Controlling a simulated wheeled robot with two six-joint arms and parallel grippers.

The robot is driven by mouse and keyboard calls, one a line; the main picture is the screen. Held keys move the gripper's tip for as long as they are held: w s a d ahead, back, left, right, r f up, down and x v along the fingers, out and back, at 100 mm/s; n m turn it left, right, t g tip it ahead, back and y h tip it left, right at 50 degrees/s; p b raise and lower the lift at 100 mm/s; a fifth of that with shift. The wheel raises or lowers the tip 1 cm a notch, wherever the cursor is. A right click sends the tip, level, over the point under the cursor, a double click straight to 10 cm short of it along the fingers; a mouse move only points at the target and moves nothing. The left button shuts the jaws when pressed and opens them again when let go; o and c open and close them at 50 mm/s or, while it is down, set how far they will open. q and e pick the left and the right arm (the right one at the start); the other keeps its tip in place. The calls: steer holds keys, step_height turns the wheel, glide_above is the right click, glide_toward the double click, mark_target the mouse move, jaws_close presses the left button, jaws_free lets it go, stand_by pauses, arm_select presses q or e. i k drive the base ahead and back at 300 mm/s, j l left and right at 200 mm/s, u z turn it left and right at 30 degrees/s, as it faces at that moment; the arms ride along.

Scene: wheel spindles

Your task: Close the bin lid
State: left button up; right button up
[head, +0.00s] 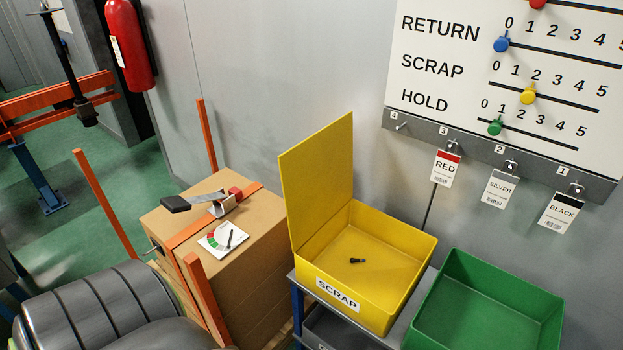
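The yellow bin (403,243), labelled SCRAP (338,293), sits on a grey stand right of the picture's middle. Its flat yellow lid (320,178) stands open, upright along the bin's left side. A small dark part (357,261) lies on the bin floor. Neither of my grippers shows in the head view.
A green open bin (490,305) stands right of the yellow one. A strapped cardboard box (255,240) between orange posts is to the left. Tags (446,168) hang from a rail below a wall board (505,75). A fire extinguisher (128,45) hangs at upper left.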

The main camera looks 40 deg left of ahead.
mark_target(317, 174)
steer(key=k+j, duration=0.1)
steer(key=j, duration=0.3)
steer(key=j+z, duration=0.1)
steer(key=j, duration=0.3)
steer(key=k+j, duration=0.15)
steer(key=j, duration=0.25)
steer(key=k+j+z, duration=0.1)
steer(key=j, duration=0.3)
steer(key=k+j, duration=0.1)
steer(key=j, duration=0.3)
steer(key=k+j+z, duration=0.1)
steer(key=j, duration=0.3)
steer(key=k+j, duration=0.15)
steer(key=j, duration=0.2)
steer(key=k+j, duration=0.1)
steer(key=j, duration=0.3)
steer(key=z, duration=0.05)
